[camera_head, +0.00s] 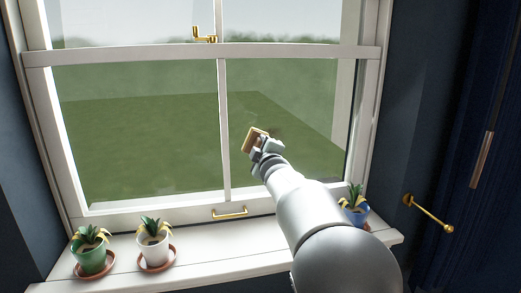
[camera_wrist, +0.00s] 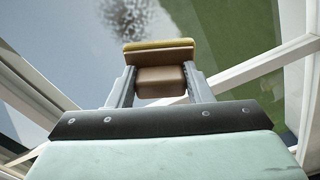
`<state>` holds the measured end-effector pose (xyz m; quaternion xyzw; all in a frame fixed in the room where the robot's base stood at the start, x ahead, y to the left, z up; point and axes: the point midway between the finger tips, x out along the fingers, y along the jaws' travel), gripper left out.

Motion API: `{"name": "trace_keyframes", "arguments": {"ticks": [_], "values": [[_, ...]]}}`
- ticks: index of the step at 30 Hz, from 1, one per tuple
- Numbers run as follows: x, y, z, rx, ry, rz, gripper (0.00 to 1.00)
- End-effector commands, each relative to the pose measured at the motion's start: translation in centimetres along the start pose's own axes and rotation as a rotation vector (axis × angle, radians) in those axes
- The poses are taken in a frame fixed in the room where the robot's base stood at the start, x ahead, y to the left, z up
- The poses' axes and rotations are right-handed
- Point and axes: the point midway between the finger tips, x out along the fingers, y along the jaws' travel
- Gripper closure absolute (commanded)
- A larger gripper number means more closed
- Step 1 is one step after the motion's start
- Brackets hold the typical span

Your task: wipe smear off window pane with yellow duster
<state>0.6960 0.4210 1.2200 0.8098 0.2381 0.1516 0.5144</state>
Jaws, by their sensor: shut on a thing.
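My gripper (camera_head: 266,145) is in front of the lower right window pane (camera_head: 300,95). It is shut on the yellow duster (camera_head: 253,138), which shows a tan back in this view. In the wrist view, the gripper's fingers (camera_wrist: 160,84) hold the duster's brown block (camera_wrist: 160,80), with the yellow pad (camera_wrist: 158,44) at the far side. A dark speckled smear (camera_wrist: 127,14) shows on the glass just beyond the duster, above and left of it. I cannot tell whether the pad touches the pane. In the head view the smear is mostly hidden behind my gripper.
On the white sill (camera_head: 200,268) stand a green pot (camera_head: 92,258), a white pot (camera_head: 153,248) and a blue pot (camera_head: 355,213) beside my arm. White bars frame the pane. Brass fittings include a sash handle (camera_head: 229,212) and a latch (camera_head: 204,38).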

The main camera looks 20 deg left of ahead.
Motion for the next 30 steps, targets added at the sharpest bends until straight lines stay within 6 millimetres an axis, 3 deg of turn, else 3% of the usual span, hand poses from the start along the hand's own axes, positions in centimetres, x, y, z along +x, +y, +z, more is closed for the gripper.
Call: {"name": "trace_keyframes", "arguments": {"ticks": [30], "values": [[1.8, 0.1, 0.1, 0.000, 0.000, 0.001, 0.83]]}}
